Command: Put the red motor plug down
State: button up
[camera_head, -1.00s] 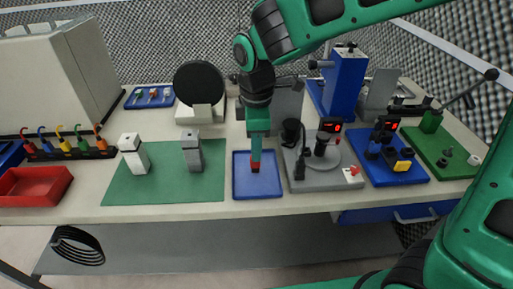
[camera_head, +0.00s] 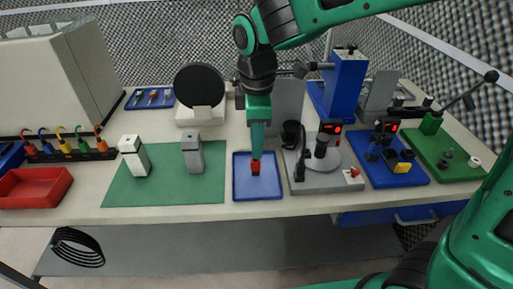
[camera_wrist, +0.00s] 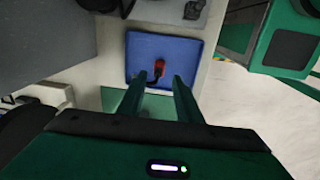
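The red motor plug (camera_wrist: 160,65) is small, with a red body and a dark part. It rests on the blue tray (camera_wrist: 190,52) in the wrist view. The plug also shows in the head view (camera_head: 255,166), near the middle of the tray (camera_head: 271,189). My gripper (camera_wrist: 160,76) points down over the tray, with its two green fingers apart and a clear gap between them. The plug shows in and just past that gap, with no finger seen closed on it. In the head view my gripper (camera_head: 256,156) hides part of the plug's top.
A green mat (camera_head: 150,190) with two grey-white blocks lies left of the tray. A grey fixture (camera_head: 325,180) with a round plate stands close on the right. A black disc on a stand (camera_head: 200,83) is behind. The bench front edge is clear.

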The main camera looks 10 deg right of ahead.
notch_tip(320, 180, up, 8)
jog(key=shift+s, duration=0.35)
jog(key=s+d+f+m, duration=0.2)
jog(key=d+m, duration=0.4)
jog(key=d, duration=0.5)
jog(key=s+d+f+m, duration=0.15)
jog(key=d+m, duration=0.35)
jog(key=d, duration=0.6)
jog(key=s+d+f+m, duration=0.3)
jog(key=s+d+m, duration=0.3)
jog(key=s, duration=0.2)
jog(key=s+d+f+m, duration=0.3)
jog(key=s+d+m, duration=0.3)
jog(key=s+d, duration=0.1)
jog(key=shift+s+f+m+g, duration=0.35)
jog(key=shift+s+m+g, duration=0.05)
jog(key=shift+s, duration=0.15)
jog(key=shift+d, duration=0.1)
